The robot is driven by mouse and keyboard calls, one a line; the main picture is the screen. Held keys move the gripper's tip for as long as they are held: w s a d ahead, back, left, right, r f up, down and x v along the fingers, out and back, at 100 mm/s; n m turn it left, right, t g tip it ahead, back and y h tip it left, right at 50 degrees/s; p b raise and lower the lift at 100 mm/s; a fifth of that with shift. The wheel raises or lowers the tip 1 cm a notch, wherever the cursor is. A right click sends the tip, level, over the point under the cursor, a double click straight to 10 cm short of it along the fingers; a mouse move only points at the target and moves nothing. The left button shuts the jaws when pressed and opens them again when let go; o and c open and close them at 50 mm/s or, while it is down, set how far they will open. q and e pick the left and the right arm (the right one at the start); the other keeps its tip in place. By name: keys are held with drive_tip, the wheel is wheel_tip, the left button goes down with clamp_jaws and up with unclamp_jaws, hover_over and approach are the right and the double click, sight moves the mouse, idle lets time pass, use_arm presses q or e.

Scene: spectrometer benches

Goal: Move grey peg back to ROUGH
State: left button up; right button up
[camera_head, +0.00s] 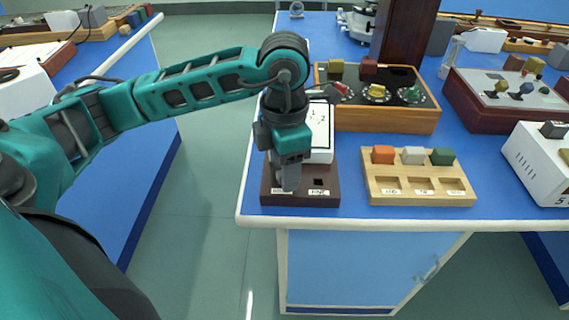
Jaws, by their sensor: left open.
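A dark brown holder (327,173) stands near the front left corner of the blue bench. Its right label reads FINE, with an empty square hole behind it. Its left label is mostly covered by my left gripper and I cannot read it. My left gripper (290,184) points down over the left side of the holder. It is open, though its fingers look close together from here. I cannot make out a grey peg; the left hole is hidden behind the gripper. My right gripper is out of view.
Right of the holder is a light wooden rack (420,196) with an orange, a pale grey and a green block. Behind stand a white device (321,130) and a wooden-framed knob panel (388,120). The bench's front edge is close to the holder.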

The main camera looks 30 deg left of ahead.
use_arm(q)
wheel_tip(320, 180, up, 13)
drive_tip(key=p, duration=0.2)
drive_tip(key=shift+p, duration=0.4)
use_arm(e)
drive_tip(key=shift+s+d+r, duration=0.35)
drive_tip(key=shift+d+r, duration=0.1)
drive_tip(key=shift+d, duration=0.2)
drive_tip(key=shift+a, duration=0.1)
